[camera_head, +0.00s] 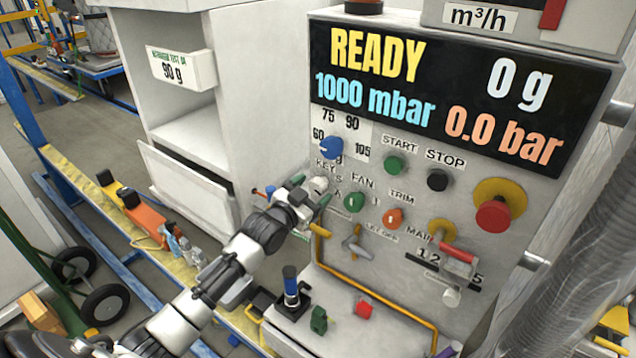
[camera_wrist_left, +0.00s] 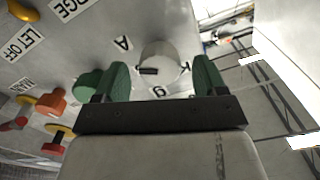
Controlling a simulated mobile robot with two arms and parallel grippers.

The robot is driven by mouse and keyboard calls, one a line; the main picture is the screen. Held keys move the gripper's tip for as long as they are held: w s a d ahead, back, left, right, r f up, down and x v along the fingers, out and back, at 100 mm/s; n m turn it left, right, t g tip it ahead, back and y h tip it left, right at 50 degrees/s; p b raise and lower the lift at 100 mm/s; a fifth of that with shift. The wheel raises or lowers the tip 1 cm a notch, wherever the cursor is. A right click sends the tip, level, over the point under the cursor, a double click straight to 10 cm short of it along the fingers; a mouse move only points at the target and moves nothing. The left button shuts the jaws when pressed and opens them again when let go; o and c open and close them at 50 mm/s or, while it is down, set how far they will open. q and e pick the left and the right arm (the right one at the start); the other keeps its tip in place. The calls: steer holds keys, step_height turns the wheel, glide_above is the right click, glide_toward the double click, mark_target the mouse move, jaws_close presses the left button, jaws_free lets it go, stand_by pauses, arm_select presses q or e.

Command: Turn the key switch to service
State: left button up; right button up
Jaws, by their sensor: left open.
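The key switch (camera_head: 320,184) is a small pale round knob below the KEY label on the panel's left side. In the left wrist view the key switch (camera_wrist_left: 165,58) shows a dark slot or mark near its lower left edge. Letters A, S and part of another sit around it; I cannot tell which one it points at. My left gripper (camera_head: 309,193) is at the knob, its arm coming from the lower left. In the left wrist view its green fingers (camera_wrist_left: 162,78) are open, one on each side of the knob; contact cannot be told. My right gripper is not in view.
A blue selector knob (camera_head: 331,147) sits above, a green FAN knob (camera_head: 355,200) close right, and an orange TRIM knob (camera_head: 393,217) beyond it. A red mushroom button (camera_head: 494,215) is farther right. A yellow pipe (camera_head: 320,250) runs below. The display (camera_head: 455,95) reads READY.

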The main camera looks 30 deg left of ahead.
arm_select(q)
steer(key=shift+w+d, duration=0.15)
steer(key=shift+w, duration=1.1)
steer(key=c, duration=0.9)
steer(key=shift+n, duration=0.4)
steer(key=n, duration=1.1)
